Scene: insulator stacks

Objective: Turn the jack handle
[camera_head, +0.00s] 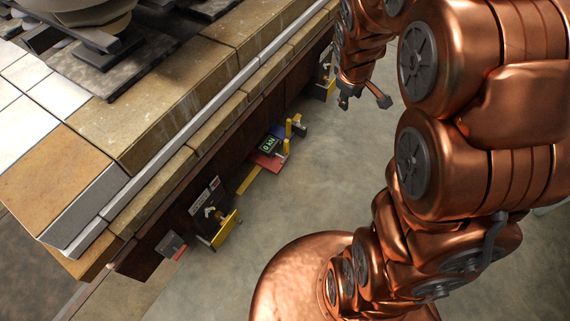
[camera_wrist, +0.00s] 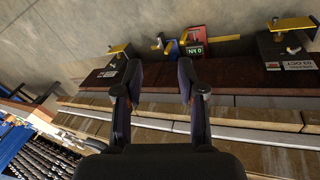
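My gripper (camera_head: 364,97) hangs open and empty in the head view, beyond and to the right of the platform's side. In the wrist view its two dark fingers (camera_wrist: 159,66) are spread apart with nothing between them. A small red and blue unit, which looks like the jack (camera_head: 266,159), sits low at the platform's side with a "0 kN" display (camera_head: 268,144). Yellow upright parts (camera_head: 288,132) stand beside it, perhaps the handle. In the wrist view the display (camera_wrist: 195,50) and yellow and blue parts (camera_wrist: 170,46) show beyond the fingertips, apart from them. Which part turns is unclear.
The stone-edged platform (camera_head: 150,130) carries insulator bases (camera_head: 95,50). A bracketed unit with a yellow plate (camera_head: 226,229) is mounted nearer me on its side; another yellow bracket (camera_head: 327,88) is farther off. The concrete floor (camera_head: 300,205) beside the platform is clear.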

